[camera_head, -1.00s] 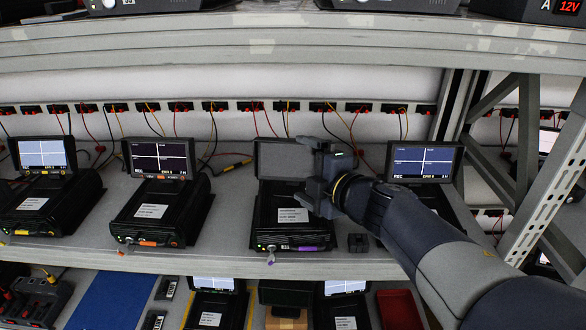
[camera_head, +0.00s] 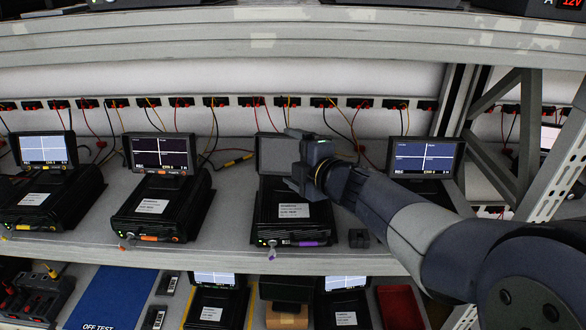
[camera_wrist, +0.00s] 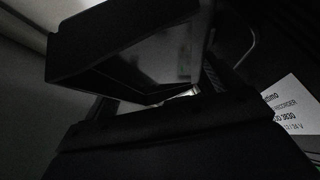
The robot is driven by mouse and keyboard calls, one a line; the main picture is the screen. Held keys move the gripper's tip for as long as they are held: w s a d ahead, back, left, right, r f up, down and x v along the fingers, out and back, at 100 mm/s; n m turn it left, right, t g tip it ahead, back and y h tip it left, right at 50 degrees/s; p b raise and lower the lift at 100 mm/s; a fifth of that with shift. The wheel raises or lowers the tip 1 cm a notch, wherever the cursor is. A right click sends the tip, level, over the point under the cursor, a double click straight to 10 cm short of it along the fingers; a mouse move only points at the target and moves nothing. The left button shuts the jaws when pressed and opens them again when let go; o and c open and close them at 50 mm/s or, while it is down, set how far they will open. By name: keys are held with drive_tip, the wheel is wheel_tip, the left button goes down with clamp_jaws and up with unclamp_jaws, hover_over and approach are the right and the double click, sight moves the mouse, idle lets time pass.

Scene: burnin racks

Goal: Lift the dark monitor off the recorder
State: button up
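The dark monitor (camera_head: 275,154) stands at the back of the recorder (camera_head: 270,213), its screen blank grey. The recorder is black, with a white label and a purple tag at its front. My gripper (camera_head: 298,162) is at the monitor's right side and hides its right part. In the wrist view, a dark panel that looks like the monitor (camera_wrist: 150,50) fills the upper middle, and the recorder's white label (camera_wrist: 288,118) shows at the right. The wrist view is too dark to tell whether my fingers are open or closed on the monitor.
Lit monitors stand on neighbouring recorders at left (camera_head: 160,153) and right (camera_head: 425,157). A small black block (camera_head: 358,238) sits right of the recorder. Cables hang from the rear socket strip (camera_head: 220,103). The upper shelf (camera_head: 260,40) runs overhead, and a rack post (camera_head: 560,165) stands at right.

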drive_tip(key=c, duration=0.7)
drive_tip(key=shift+c, duration=0.2)
drive_tip(key=shift+r, duration=0.15)
